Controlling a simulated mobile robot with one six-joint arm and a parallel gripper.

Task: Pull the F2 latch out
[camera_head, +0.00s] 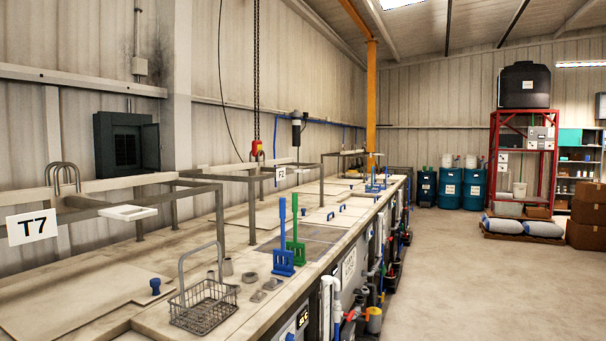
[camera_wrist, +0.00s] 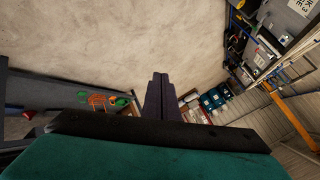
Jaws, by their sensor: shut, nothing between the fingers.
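A small white sign reading F2 (camera_head: 280,174) hangs at the front of a grey metal frame over the tank line in the head view. A dark cylinder (camera_head: 296,130) stands on a post just behind and above the sign. I cannot make out a latch by the sign; it is too small or hidden. My gripper (camera_wrist: 160,78) shows in the wrist view with its dark fingers together and nothing between them. It is over open floor, apart from the tanks. The head view does not show it.
The long tank bench (camera_head: 205,300) carries a wire basket (camera_head: 204,304), a blue rack (camera_head: 283,262) and a green rack (camera_head: 296,250). Pipes run along its front. A T7 sign (camera_head: 32,227) is at left. The concrete floor (camera_head: 480,290) at right is clear.

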